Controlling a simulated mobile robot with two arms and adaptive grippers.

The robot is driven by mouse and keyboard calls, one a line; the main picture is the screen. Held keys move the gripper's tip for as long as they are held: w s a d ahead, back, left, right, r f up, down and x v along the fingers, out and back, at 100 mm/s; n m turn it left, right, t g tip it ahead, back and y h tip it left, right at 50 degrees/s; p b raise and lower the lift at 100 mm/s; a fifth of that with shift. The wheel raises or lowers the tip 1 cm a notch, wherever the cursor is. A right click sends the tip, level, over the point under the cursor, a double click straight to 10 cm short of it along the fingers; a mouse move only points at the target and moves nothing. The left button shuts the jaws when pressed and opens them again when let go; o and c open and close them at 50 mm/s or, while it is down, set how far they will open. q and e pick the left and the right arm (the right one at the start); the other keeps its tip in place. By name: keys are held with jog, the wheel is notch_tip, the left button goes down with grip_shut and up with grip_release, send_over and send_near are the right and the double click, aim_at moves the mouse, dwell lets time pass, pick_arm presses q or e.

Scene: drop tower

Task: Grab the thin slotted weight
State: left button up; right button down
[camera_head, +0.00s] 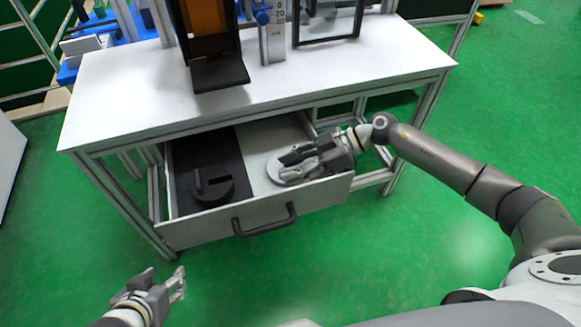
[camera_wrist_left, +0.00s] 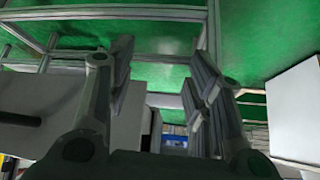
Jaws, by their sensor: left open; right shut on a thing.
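The open drawer (camera_head: 262,212) of the white table holds a thin, light grey disc (camera_head: 273,168), the thin slotted weight, on its pale right side. My right gripper (camera_head: 290,167) reaches into the drawer from the right and is shut on this disc, hiding much of it and its slot. A thicker black slotted weight (camera_head: 211,190) lies on the dark left part of the drawer. My left gripper (camera_head: 165,277) is open and empty, in front of and below the drawer at left. Its spread fingers also show in the left wrist view (camera_wrist_left: 160,90).
The white tabletop (camera_head: 130,110) above the drawer carries the drop tower (camera_head: 208,50) with its dark tray, a scale post (camera_head: 273,35) and a black frame (camera_head: 328,22). The drawer's dark handle (camera_head: 264,220) faces me. The green floor around is mostly clear.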

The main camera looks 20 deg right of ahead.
jog(key=shift+w+r, duration=0.1)
jog(key=shift+r, duration=0.2)
